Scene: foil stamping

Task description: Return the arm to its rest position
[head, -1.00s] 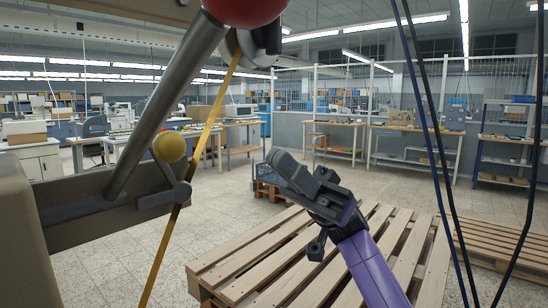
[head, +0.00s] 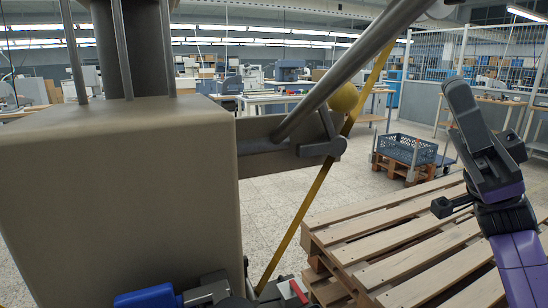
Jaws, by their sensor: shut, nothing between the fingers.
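My gripper (head: 462,100) is at the right of the head view, on the end of my purple arm, which rises from the bottom right. It points up and is shut with nothing in it. It is above and in front of the wooden pallet (head: 400,252), and appears clear of it. The stamping machine's beige body (head: 115,190) fills the left side, well apart from my gripper.
A blue crate (head: 408,148) sits on a small pallet behind. The floor (head: 275,205) between is clear.

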